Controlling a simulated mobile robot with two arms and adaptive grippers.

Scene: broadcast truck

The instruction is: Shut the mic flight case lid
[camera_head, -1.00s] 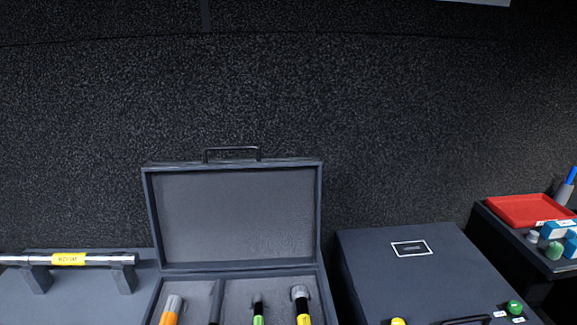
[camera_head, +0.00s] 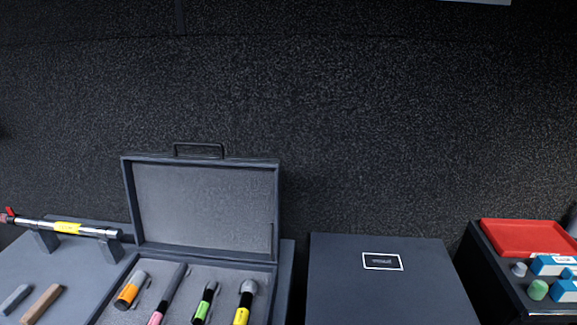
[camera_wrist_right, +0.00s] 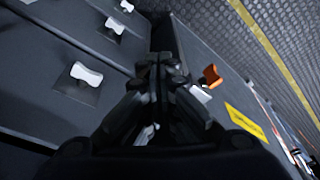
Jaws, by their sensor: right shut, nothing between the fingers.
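The mic flight case stands open in the head view. Its lid (camera_head: 205,208) is upright at the back, with a black handle (camera_head: 198,146) on its top edge. In the base (camera_head: 172,285) lie several microphones in grey foam, among them an orange-banded one (camera_head: 128,292) and a yellow-banded one (camera_head: 243,303). My right gripper (camera_wrist_right: 168,62) shows in the right wrist view, its fingers shut and empty, beside dark drawer fronts with white latches (camera_wrist_right: 86,74). It is away from the case lid. My left gripper is not in view.
A closed dark case with a white label (camera_head: 382,261) stands to the right of the mic case. A red tray (camera_head: 522,238) is at the far right. A chrome tube with a yellow label (camera_head: 67,228) rests on stands at left. An orange knob (camera_wrist_right: 212,75) is near the right gripper.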

